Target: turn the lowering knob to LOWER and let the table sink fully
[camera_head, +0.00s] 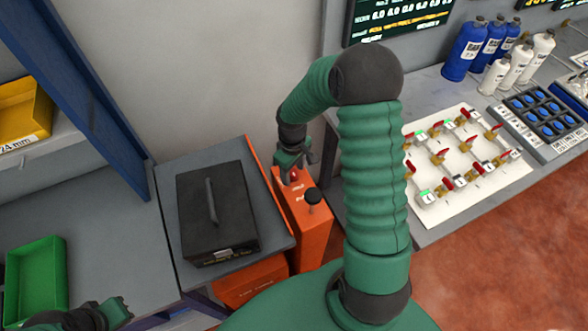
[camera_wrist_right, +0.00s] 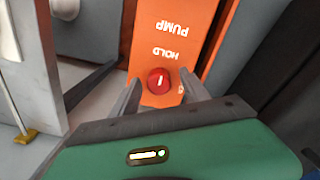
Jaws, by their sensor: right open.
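The lowering knob is a round red knob (camera_wrist_right: 158,81) on the orange control post (camera_head: 305,225). In the right wrist view its white mark lines up roughly with the word HOLD; LOWER is not readable. My right gripper (camera_wrist_right: 160,95) is open, with one finger on each side of the knob; I cannot tell whether they touch it. In the head view the right gripper (camera_head: 293,170) is over the post's far end. The lift table (camera_head: 168,188) has a grey top and an orange base and carries a black case (camera_head: 215,215). My left gripper (camera_head: 110,313) is at the lower left, partly cut off.
A green bin (camera_head: 36,278) lies on the grey bench at left. A valve board (camera_head: 470,190) and several bottles (camera_head: 465,48) are on the right bench. The wall is close behind the post.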

